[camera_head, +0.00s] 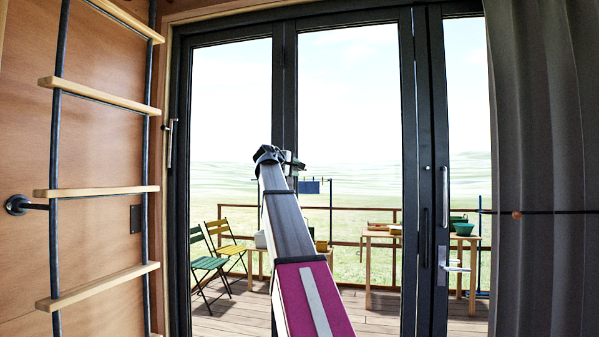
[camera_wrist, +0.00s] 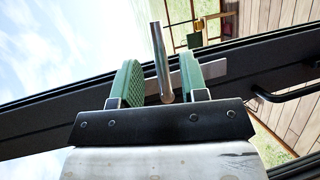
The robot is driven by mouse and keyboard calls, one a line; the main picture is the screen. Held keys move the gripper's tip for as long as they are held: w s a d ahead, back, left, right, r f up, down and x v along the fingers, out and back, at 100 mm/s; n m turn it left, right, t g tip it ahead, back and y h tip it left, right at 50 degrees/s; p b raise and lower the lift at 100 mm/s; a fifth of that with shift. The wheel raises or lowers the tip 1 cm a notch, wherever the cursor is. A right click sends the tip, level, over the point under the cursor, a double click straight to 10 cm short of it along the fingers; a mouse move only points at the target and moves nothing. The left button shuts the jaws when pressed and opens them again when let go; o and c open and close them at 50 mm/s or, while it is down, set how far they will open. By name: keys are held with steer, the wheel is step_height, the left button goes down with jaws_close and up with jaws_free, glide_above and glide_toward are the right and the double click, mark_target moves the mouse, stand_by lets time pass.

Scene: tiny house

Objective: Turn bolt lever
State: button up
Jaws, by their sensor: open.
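The bolt lever (camera_wrist: 157,48) is a silver round bar on the dark door frame, with a flat silver plate (camera_wrist: 213,69) beside it. In the wrist view the lever lies between the two green-padded fingers of my gripper (camera_wrist: 160,62). The fingers are open, with a visible gap on each side of the bar, nearer the right finger. In the head view my gripper (camera_head: 280,158) is at the far end of my arm, in front of the dark upright between glass panes. The lever is hidden there behind my gripper.
Glass doors with dark frames (camera_head: 285,80) fill the middle. A silver handle (camera_head: 445,195) and a lower lever (camera_head: 455,268) sit on the right door. A ladder (camera_head: 100,190) stands left, a grey curtain (camera_head: 550,120) right. Chairs (camera_head: 208,262) and tables are outside.

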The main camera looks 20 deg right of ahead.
mark_target(298, 170)
steer(key=shift+x, duration=1.8)
jaws_close()
